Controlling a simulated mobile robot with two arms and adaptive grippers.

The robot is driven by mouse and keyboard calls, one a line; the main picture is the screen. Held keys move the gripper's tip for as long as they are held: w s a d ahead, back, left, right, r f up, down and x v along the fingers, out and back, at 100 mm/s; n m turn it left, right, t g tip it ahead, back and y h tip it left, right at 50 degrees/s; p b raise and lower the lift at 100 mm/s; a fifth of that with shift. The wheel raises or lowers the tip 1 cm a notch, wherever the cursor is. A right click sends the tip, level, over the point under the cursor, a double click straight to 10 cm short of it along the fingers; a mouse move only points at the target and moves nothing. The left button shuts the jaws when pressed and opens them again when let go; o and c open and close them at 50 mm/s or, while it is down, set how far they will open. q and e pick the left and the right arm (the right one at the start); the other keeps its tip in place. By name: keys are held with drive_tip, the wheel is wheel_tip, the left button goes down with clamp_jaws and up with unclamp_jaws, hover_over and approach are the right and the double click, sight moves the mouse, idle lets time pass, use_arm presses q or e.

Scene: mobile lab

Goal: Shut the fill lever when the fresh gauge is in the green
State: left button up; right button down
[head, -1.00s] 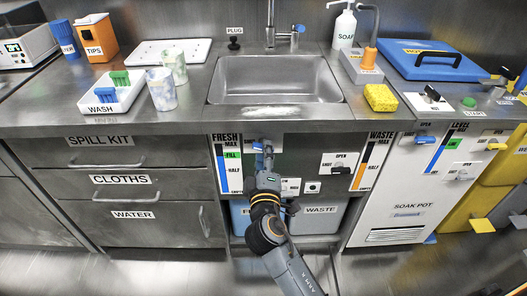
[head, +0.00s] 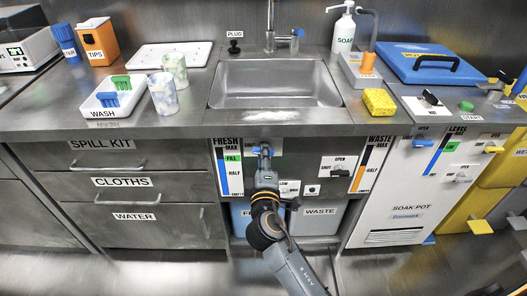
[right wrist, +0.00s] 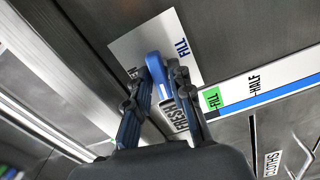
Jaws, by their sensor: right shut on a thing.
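The fresh gauge (head: 230,168) is on the panel below the sink, with a blue level bar beside a green FILL mark. In the right wrist view the gauge's blue bar (right wrist: 262,97) reaches alongside the green mark (right wrist: 212,98). The blue fill lever (right wrist: 156,68) stands out from a white plate (right wrist: 190,38) marked FILL. My right gripper (right wrist: 160,84) is shut on the lever, with a finger on each side. My left gripper is out of view.
The waste gauge (head: 371,165) and an OPEN/SHUT lever plate (head: 338,166) are to the right. Bins, one marked WASTE (head: 320,222), stand below the panel. Drawers (head: 120,160) are to the left. The sink (head: 275,84) and counter edge are above my right gripper.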

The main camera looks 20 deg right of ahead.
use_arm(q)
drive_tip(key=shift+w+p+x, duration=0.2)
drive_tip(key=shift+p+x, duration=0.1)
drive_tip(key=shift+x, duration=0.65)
use_arm(e)
drive_tip(key=shift+n, duration=1.1)
drive_tip(key=c, duration=1.3)
unclamp_jaws()
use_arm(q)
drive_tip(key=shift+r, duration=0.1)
use_arm(e)
drive_tip(key=v, duration=1.2)
